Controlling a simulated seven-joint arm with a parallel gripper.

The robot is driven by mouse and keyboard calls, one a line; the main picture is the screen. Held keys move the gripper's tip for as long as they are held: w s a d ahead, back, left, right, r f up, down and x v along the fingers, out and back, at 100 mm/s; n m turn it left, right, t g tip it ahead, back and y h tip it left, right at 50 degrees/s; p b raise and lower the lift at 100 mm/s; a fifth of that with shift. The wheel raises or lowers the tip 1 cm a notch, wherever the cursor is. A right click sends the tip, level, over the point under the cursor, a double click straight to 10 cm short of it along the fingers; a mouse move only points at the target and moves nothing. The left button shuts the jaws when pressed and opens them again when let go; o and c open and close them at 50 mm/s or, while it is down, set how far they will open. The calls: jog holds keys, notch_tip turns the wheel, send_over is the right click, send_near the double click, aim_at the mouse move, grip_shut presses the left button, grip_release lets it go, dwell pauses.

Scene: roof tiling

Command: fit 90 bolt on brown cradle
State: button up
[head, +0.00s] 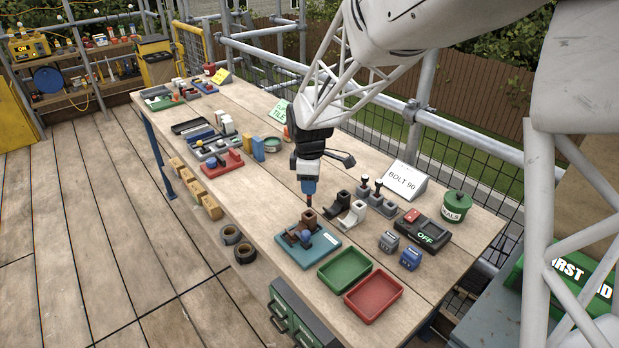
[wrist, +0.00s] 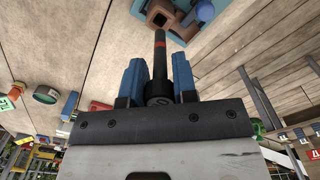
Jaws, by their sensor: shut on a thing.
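My gripper (head: 308,188) points down over the bench with its blue fingers shut on a dark bolt. The bolt (wrist: 159,58) has a red band on its shank and a round dark head between the fingers; part of a marking shows on the head. The brown cradle (head: 308,219) is a square open-topped block on a teal base (head: 313,255), beside dark and blue parts. In the head view the bolt's tip is just above the brown cradle; I cannot tell whether they touch. In the wrist view the cradle (wrist: 160,13) shows at the top edge, close past the tip.
A green tray (head: 345,270) and a red tray (head: 374,294) lie right of the base. A black and a white socket block (head: 353,214) stand behind it. A sign reading BOLT 90 (head: 403,181) and a switch box marked OFF (head: 420,229) are further right.

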aim_at(309, 206)
jog(key=shift+f, duration=2.35)
jog(key=shift+f, duration=0.5)
dwell(1.0)
jog(key=o, duration=1)
jog(key=shift+r, duration=0.15)
jog(key=shift+r, duration=3.25)
jog(key=shift+r, duration=0.1)
